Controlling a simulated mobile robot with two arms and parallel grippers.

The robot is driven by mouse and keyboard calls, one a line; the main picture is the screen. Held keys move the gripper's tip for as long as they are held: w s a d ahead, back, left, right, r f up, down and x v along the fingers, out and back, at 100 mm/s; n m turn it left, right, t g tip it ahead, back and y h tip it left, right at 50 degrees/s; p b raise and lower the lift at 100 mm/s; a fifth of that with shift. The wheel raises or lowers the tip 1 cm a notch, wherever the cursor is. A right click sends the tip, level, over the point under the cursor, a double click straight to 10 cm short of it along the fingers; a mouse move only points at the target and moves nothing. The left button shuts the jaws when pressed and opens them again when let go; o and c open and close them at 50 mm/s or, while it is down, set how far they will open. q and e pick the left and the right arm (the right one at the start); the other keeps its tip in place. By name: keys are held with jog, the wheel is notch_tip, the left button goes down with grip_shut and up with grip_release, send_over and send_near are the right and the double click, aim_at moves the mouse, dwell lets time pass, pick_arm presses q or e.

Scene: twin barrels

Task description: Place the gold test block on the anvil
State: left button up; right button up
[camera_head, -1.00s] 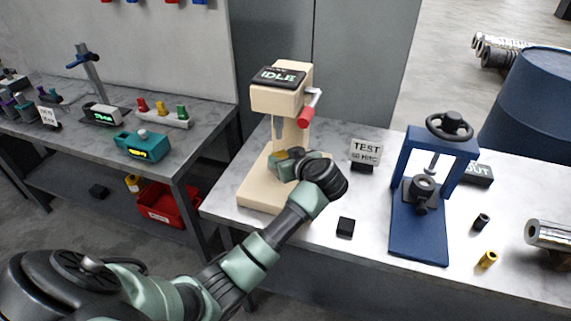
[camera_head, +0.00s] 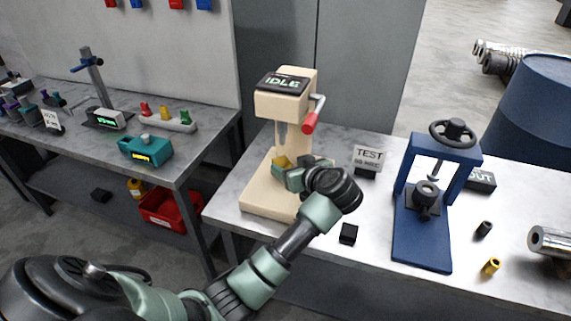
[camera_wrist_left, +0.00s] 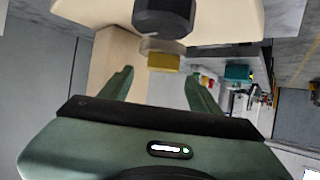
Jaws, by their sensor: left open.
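The gold test block (camera_head: 279,162) shows at the cream tester (camera_head: 268,192), below its indenter (camera_head: 281,133). In the left wrist view, which looks upside down, the block (camera_wrist_left: 163,62) lies flat against a grey disc, apparently the anvil (camera_wrist_left: 163,46), on a black cylinder. My left gripper (camera_head: 294,174) is beside the block on its right side. In the wrist view its jaws (camera_wrist_left: 160,82) are spread and empty, apart from the block. The head view hides the anvil behind the block and gripper. My right gripper is out of view.
A red-handled lever (camera_head: 311,120) sticks out from the tester's right side. A TEST sign (camera_head: 367,157), a small black block (camera_head: 348,233) and a blue press (camera_head: 425,235) stand right of the tester.

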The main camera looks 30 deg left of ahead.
pick_arm(q)
jog(key=v, duration=0.8)
dwell(0.9)
